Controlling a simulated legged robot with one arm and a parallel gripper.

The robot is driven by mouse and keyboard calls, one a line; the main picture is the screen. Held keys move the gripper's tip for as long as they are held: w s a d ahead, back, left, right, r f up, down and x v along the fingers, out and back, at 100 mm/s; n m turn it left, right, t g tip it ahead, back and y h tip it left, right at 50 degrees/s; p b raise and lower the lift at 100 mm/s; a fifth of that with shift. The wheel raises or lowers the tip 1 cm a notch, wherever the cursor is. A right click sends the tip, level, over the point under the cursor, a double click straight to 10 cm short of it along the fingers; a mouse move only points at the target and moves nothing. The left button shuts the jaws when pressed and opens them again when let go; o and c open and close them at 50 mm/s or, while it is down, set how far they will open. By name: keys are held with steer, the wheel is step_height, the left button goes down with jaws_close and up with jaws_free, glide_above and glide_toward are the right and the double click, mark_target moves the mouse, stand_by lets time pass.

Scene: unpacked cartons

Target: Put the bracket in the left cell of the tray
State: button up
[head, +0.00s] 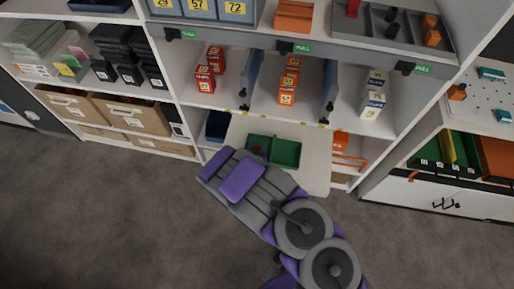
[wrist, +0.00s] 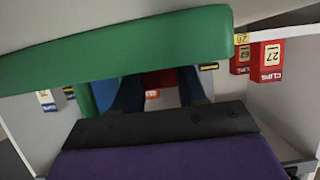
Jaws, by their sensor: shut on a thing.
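The green tray (head: 287,153) lies on the pale pull-out board at the middle of the shelf unit, with its left part close to my arm. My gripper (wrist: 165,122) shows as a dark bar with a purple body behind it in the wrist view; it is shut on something. A large green wall, which looks like the tray (wrist: 120,50), crosses the wrist view close by. I cannot clearly make out the bracket; a small dark reddish patch shows in the tray's left part.
The pale board (head: 314,172) has bare room right of the tray. Above it are red boxes (head: 205,80), orange boxes (head: 288,85) and white boxes (head: 373,97), with blue dividers (head: 329,90) between. Cardboard bins (head: 130,115) stand left. Grey floor is clear.

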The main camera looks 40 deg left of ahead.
steer(key=o, duration=1)
steer(key=shift+o, duration=0.2)
steer(key=shift+s, duration=0.1)
steer(key=p+v, duration=0.4)
steer(key=v, duration=0.8)
